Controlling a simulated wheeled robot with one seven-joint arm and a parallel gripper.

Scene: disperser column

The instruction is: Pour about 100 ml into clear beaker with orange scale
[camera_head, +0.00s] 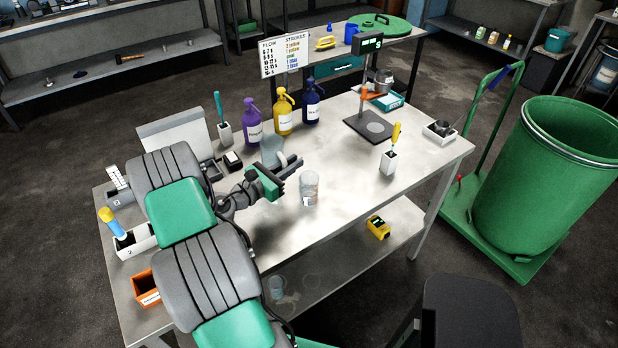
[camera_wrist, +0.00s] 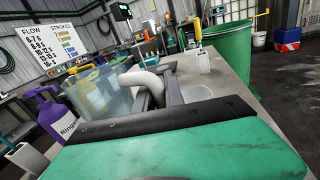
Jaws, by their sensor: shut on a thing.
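My gripper (camera_head: 292,163) is shut on the handle of a clear jug (camera_head: 272,148), above the bench. In the wrist view the pale handle sits between the fingers (camera_wrist: 160,92), and the jug (camera_wrist: 88,92) stands out to the left, roughly upright. I cannot tell its fill level; yellow shows through its wall. A clear beaker (camera_head: 309,190) with orange-red marking stands upright on the bench, just right of and nearer than my gripper, apart from the jug. I cannot make out any liquid in the beaker.
Purple (camera_head: 252,122), yellow (camera_head: 284,112) and blue (camera_head: 311,102) pump bottles stand behind the jug. A black-based stand (camera_head: 370,127) with a display is farther right. A white holder (camera_head: 388,163) stands right of the beaker. The bench front (camera_head: 330,225) is clear.

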